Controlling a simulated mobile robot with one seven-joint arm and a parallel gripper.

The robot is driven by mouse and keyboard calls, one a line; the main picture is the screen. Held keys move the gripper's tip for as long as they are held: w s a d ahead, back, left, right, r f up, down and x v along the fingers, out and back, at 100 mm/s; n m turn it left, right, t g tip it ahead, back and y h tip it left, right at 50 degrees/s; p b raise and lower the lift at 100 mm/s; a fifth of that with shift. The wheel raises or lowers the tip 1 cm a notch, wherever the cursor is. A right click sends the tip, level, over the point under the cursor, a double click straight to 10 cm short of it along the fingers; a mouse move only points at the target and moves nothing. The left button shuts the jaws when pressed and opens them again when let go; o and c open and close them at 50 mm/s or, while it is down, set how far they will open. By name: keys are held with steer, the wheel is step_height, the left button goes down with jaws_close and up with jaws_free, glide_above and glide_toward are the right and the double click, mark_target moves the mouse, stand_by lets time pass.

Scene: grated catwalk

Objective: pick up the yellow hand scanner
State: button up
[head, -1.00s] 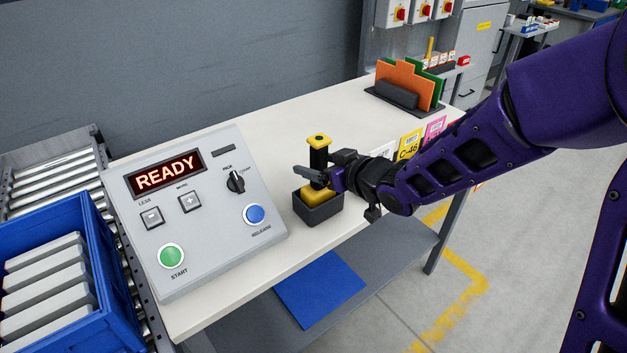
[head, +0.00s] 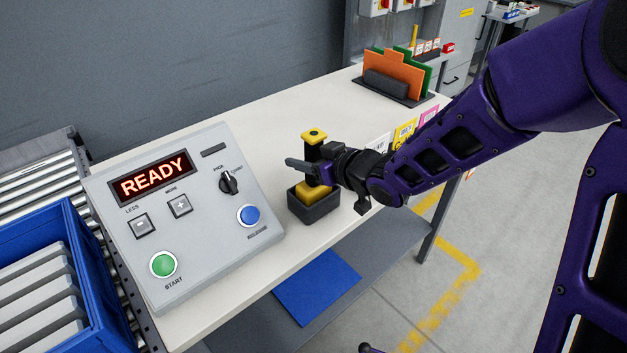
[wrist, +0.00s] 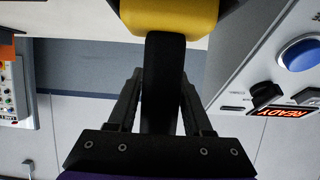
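The yellow hand scanner (head: 314,134) stands upright, with a yellow head, a black grip and a yellow lower end. Its lower end sits in a dark open-topped holder (head: 314,211) on the white bench, right of the control panel. My gripper (head: 308,165) is at the grip from the right, its fingers on either side. In the wrist view the black grip (wrist: 163,85) runs between the two fingers, which look closed on it. The yellow part (wrist: 168,15) shows at the top edge there. The far side of the grip is hidden in the head view.
A grey control panel (head: 195,255) reading READY stands close left of the holder. An orange and green file rack (head: 395,78) is at the bench's back. A blue bin (head: 95,290) is at far left. Coloured labels line the bench's right edge. Bench space behind the holder is clear.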

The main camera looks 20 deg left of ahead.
jaws_close()
